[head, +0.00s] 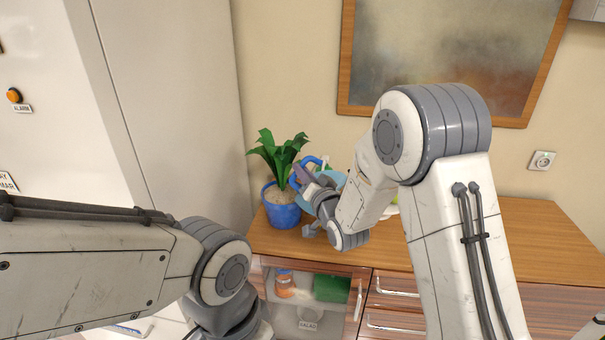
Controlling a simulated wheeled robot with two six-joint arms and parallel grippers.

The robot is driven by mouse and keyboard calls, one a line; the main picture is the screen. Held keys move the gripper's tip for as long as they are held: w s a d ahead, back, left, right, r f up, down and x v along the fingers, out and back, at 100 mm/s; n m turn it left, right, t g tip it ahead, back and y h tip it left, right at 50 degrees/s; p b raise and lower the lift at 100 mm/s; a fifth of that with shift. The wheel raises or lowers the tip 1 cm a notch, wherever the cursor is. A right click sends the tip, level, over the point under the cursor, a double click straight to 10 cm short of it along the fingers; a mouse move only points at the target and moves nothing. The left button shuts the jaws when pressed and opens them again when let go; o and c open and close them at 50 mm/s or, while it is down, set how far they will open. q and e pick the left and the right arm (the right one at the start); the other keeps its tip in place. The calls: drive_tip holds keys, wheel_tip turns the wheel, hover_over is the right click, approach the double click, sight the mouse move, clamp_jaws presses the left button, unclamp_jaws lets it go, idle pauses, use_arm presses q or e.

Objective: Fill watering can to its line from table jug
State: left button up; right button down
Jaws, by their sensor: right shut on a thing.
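A light blue vessel (334,178) with a darker blue handle stands or is held at the back of the wooden cabinet top, beside the potted plant. My right gripper and wrist cover much of it, so I cannot tell whether it is the watering can or the jug. My right gripper (301,179) is shut on it, seemingly at the blue handle. No fill line or water level shows. My left arm comes in from the left and bends downward; its gripper is out of view.
A green plant in a blue pot (282,209) stands close left of my right gripper. The wooden cabinet top (520,240) is clear on the right. A glass-fronted compartment (306,312) below holds an orange jar and a green box. A framed panel (450,50) hangs behind.

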drive_tip(key=shift+w+d+r+m+b, duration=0.15)
drive_tip(key=shift+d+r+m+b, duration=0.2)
drive_tip(key=shift+m, duration=0.3)
drive_tip(key=shift+w+d+r+m+b, duration=0.1)
drive_tip(key=shift+d+r+m+b, duration=0.2)
drive_tip(key=shift+m, duration=0.35)
idle(6.7)
